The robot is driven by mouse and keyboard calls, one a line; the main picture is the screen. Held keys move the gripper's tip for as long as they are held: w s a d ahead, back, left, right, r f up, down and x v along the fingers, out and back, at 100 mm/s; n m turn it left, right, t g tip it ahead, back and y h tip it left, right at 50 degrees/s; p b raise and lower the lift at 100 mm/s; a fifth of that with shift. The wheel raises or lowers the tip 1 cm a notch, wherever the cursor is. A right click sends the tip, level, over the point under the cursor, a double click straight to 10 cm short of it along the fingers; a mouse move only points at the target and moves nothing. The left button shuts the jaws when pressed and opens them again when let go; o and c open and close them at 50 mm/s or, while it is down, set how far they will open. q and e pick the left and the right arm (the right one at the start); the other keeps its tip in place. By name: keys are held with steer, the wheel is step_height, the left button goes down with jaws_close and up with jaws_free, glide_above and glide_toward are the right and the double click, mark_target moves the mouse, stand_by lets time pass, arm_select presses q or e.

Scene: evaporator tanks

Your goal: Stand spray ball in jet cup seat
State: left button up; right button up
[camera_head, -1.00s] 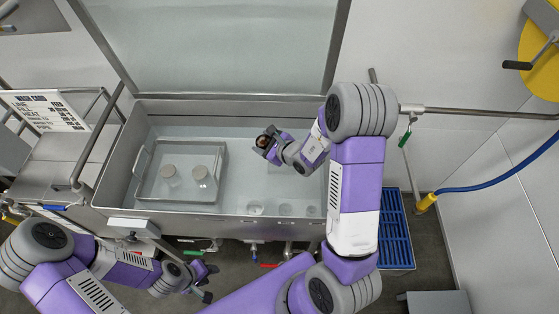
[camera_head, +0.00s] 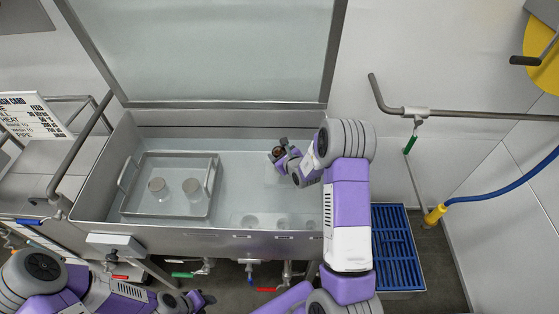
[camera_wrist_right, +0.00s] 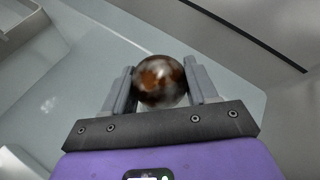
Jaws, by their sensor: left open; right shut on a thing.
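The spray ball (camera_wrist_right: 160,82) is a round, shiny ball with brown and grey patches. My right gripper (camera_head: 277,153) is shut on it, one finger at each side, inside the tank (camera_head: 150,232) toward its back right. The ball shows small and dark in the head view (camera_head: 278,150). A pale block (camera_head: 267,224) with several round cup openings lies at the tank's front right, in front of the held ball and apart from it. I cannot tell which opening is the jet cup seat. My left gripper (camera_head: 207,298) is open and empty, outside the tank's front wall.
A raised glass lid (camera_head: 210,50) stands behind. Valves (camera_head: 252,268) hang below the front wall. A blue grate (camera_head: 398,250) lies at right.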

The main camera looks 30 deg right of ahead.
step_height(320, 180, down, 3)
steer(key=shift+f+b, duration=0.1)
steer(key=shift+b, duration=0.25)
steer(key=o, duration=1.2)
steer(key=p+v, duration=0.2)
steer(key=v, duration=1)
